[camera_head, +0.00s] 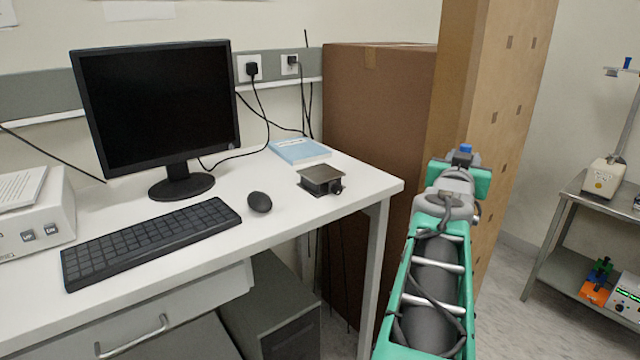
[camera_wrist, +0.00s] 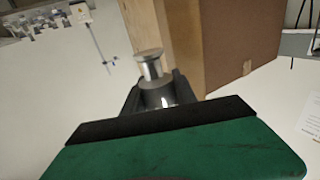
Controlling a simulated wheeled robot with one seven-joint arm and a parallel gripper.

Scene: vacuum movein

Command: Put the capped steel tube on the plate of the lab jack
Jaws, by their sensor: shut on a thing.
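My gripper (camera_wrist: 155,92) is shut on the capped steel tube (camera_wrist: 153,70), a short shiny cylinder with a grey cap end pointing away from the wrist camera. The jaws hide its lower part. In the head view my arm reaches up at the right, beside the desk's right end, and I cannot make out the jaws or tube there. The lab jack (camera_head: 321,186) stands low on the desk near its right corner, with a flat dark grey plate and a black knob at its right. The plate is bare, and the tube is apart from it.
The white desk (camera_head: 225,235) also holds a blue book (camera_head: 299,151) behind the jack, a mouse (camera_head: 259,202), a keyboard (camera_head: 150,241) and a monitor (camera_head: 155,110). Tall brown cartons (camera_head: 375,120) stand behind the desk's right end. A steel cart (camera_head: 565,235) is at far right.

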